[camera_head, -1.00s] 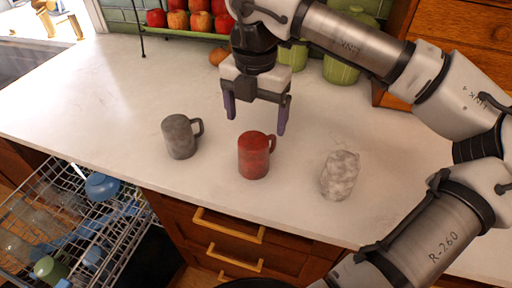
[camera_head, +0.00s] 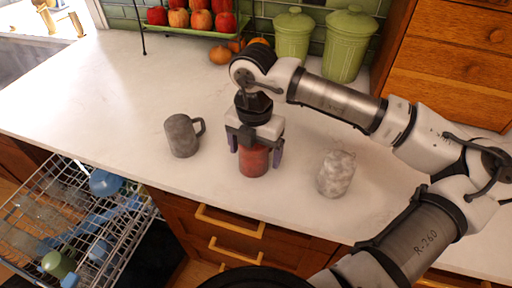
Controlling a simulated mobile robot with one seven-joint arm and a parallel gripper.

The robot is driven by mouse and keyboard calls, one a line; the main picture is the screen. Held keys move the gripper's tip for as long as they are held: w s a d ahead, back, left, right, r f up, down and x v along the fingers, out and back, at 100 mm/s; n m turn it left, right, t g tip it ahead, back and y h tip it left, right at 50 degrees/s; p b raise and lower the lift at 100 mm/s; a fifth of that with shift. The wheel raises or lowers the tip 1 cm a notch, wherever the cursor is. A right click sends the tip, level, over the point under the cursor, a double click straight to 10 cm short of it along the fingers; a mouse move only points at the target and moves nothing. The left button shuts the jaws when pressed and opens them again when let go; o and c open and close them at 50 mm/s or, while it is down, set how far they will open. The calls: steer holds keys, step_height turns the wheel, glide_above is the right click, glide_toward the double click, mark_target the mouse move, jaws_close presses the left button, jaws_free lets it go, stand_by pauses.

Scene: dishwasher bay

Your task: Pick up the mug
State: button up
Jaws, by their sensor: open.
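A red mug (camera_head: 253,163) stands upright on the white counter, its upper part and handle hidden by my gripper. My gripper (camera_head: 255,158) points down over the red mug, open, with one purple finger on either side of it. I cannot tell whether the fingers touch it. A grey mug (camera_head: 182,136) stands upright to the left, with its handle toward the right. A mottled white-grey object (camera_head: 336,173) stands to the right of the red mug; no handle shows on it.
The white counter (camera_head: 110,95) is clear at the left. A green rack (camera_head: 190,31) with apples, small pumpkins (camera_head: 219,55) and green canisters (camera_head: 349,45) stand at the back. An open dishwasher rack (camera_head: 120,237) is at lower left, beside wooden drawers (camera_head: 230,238).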

steer(key=c, duration=1.1)
step_height(320, 180, up, 20)
steer(key=b, duration=0.2)
steer(key=shift+b, duration=0.35)
